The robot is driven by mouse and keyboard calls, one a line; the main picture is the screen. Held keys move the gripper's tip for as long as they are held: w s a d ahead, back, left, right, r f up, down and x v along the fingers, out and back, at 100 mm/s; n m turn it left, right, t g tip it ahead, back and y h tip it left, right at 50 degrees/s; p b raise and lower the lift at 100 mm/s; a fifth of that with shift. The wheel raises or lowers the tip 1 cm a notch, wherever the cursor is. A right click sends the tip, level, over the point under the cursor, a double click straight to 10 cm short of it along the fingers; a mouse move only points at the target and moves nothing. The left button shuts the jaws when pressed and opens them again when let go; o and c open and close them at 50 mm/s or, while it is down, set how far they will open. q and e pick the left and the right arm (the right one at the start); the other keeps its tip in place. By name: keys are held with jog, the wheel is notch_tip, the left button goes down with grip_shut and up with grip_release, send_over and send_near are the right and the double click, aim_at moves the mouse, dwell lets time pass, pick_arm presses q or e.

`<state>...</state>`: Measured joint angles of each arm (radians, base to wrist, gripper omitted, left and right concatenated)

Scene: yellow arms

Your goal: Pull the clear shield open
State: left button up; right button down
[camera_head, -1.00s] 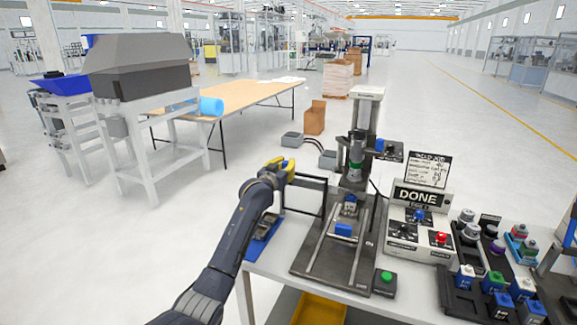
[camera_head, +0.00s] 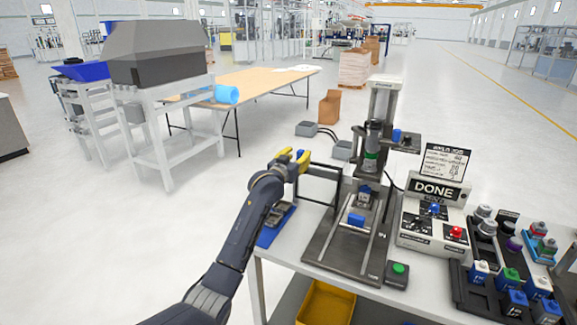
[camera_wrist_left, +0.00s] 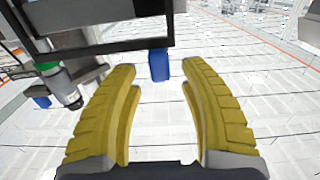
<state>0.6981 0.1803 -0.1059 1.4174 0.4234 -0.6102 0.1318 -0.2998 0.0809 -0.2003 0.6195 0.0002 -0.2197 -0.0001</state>
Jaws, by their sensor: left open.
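The clear shield (camera_head: 322,167) is a see-through panel in a black frame at the left side of the press fixture (camera_head: 345,238). Its dark frame also crosses the upper left of the left wrist view (camera_wrist_left: 100,44). A blue block, seemingly the shield's handle (camera_wrist_left: 159,65), hangs at the frame's lower right corner there. My left gripper (camera_head: 293,157) has yellow fingers and is at the shield's left end. In the wrist view the open fingers (camera_wrist_left: 160,72) point towards the blue handle, which shows between their tips with gaps on both sides. I see no grip on it. My right gripper is not in view.
The press column (camera_head: 384,105) stands behind the fixture. A control box with a DONE display (camera_head: 436,190) and a green button (camera_head: 398,269) are to the right. Racks of coloured parts (camera_head: 500,285) fill the right side.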

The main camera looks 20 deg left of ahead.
pick_arm(q)
jog(key=s, duration=0.9)
jog(key=shift+a, duration=0.45)
jog(key=shift+s, duration=0.1)
jog(key=shift+f, duration=0.1)
